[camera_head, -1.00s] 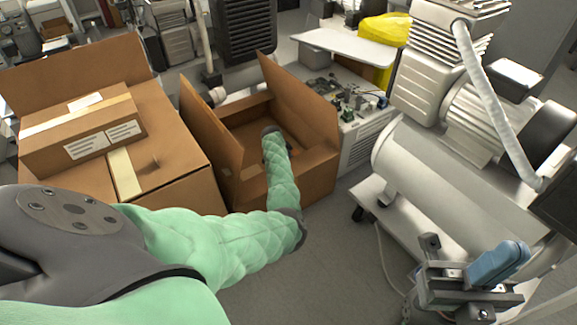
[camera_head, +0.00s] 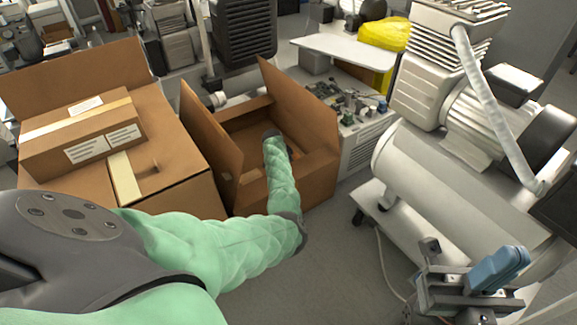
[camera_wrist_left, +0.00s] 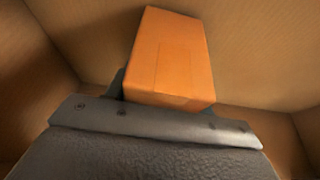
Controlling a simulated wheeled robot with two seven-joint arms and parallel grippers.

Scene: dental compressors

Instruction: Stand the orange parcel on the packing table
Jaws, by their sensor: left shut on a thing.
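The orange parcel (camera_wrist_left: 172,58) is a plain box standing out beyond my left gripper (camera_wrist_left: 165,105) in the left wrist view. The gripper is shut on its near end, and cardboard walls surround both. In the head view my left arm reaches down into the open carton (camera_head: 315,182); its gripper and most of the parcel are hidden there. I cannot tell which surface is the packing table.
A large carton (camera_head: 175,193) with a taped brown box (camera_head: 60,150) on it stands left of the open carton. The open carton's raised flaps flank my arm. A white top (camera_head: 340,48) is behind, and a big compressor (camera_head: 425,185) fills the right. Some floor is clear between.

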